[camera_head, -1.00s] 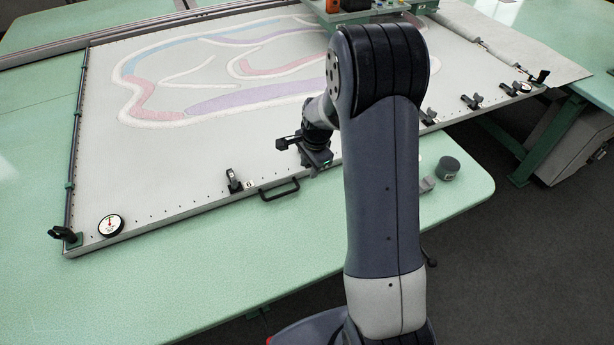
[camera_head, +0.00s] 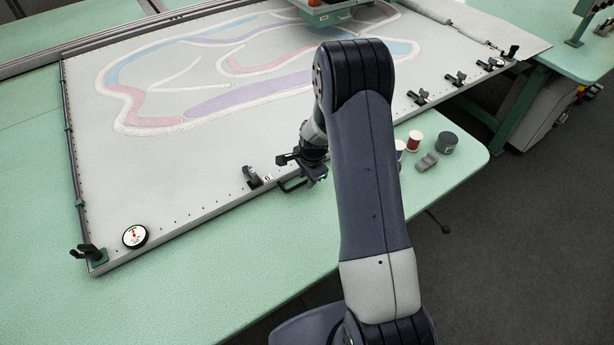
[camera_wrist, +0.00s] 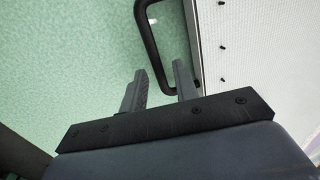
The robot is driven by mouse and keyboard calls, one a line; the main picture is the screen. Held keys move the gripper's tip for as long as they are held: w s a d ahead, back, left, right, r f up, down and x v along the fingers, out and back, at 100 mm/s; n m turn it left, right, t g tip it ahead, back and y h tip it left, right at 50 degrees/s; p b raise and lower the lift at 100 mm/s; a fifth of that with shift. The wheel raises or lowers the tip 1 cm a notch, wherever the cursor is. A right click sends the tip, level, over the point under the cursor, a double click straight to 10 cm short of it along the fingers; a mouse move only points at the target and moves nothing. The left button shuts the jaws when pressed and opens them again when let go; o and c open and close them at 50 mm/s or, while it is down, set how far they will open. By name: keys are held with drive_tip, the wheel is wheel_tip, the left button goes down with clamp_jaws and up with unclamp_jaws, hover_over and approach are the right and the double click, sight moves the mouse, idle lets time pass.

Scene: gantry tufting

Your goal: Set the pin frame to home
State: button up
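The pin frame (camera_head: 190,195) is a large pale panel with pins along its edges and a coloured outline pattern, lying on the green table. Its black handle (camera_head: 283,186) sticks out from the front edge, and shows in the wrist view as a curved bar (camera_wrist: 153,45). My gripper (camera_head: 303,168) is at the handle's right part. In the wrist view my gripper (camera_wrist: 160,80) has its fingers apart. The bar's near end appears in the gap between them; I cannot tell the depth or any contact.
A round dial (camera_head: 135,236) and black clamp (camera_head: 88,252) sit at the front left corner. More clamps (camera_head: 418,97) line the front edge. Spools (camera_head: 414,140), a grey part (camera_head: 428,161) and a dark pot (camera_head: 447,143) stand right of my arm. The green carriage (camera_head: 325,12) is at the back.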

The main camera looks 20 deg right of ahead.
clamp_jaws()
drive_tip(key=shift+w, duration=0.1)
idle(0.3)
